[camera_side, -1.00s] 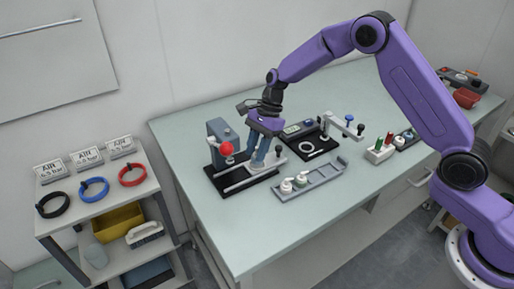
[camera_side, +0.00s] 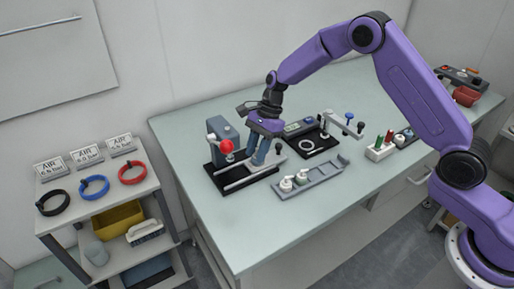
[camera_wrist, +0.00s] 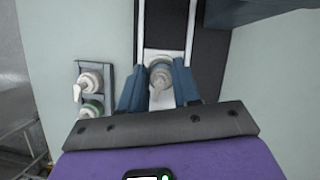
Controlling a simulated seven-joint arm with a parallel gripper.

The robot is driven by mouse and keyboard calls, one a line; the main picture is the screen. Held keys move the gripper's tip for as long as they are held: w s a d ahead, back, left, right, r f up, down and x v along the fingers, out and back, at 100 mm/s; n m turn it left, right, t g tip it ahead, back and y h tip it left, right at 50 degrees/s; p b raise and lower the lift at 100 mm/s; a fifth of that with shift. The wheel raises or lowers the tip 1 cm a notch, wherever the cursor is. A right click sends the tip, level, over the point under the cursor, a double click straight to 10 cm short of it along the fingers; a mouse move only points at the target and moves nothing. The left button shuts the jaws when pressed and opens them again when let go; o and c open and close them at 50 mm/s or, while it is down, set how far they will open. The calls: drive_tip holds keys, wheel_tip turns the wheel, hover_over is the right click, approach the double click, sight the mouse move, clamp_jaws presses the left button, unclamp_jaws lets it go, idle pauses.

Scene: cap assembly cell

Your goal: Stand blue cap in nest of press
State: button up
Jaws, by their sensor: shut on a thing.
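The press (camera_side: 222,145) stands at the left of the bench, with a blue-grey column, a red ball knob and two pale rails on a black base. My gripper (camera_side: 258,160) points down over the rails, just right of the knob. In the wrist view my gripper (camera_wrist: 160,88) is shut on a small round pale-topped piece, apparently the blue cap (camera_wrist: 160,73); its blue colour is not clear there. A pale plate, apparently the press nest (camera_wrist: 152,54), lies at the piece between the rails. I cannot tell whether the piece touches it. The fingers hide the piece in the side view.
A grey tray (camera_side: 322,180) with two white pump-topped pieces stands in front of the press. A black fixture (camera_side: 318,146) with a lever arm is behind it. A rack (camera_side: 380,152) with green and red items stands farther right. The bench's front left is clear.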

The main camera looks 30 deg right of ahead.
drive_tip(key=shift+f, duration=0.1)
idle(0.7)
drive_tip(key=o, duration=0.8)
drive_tip(key=shift+r, duration=3.5)
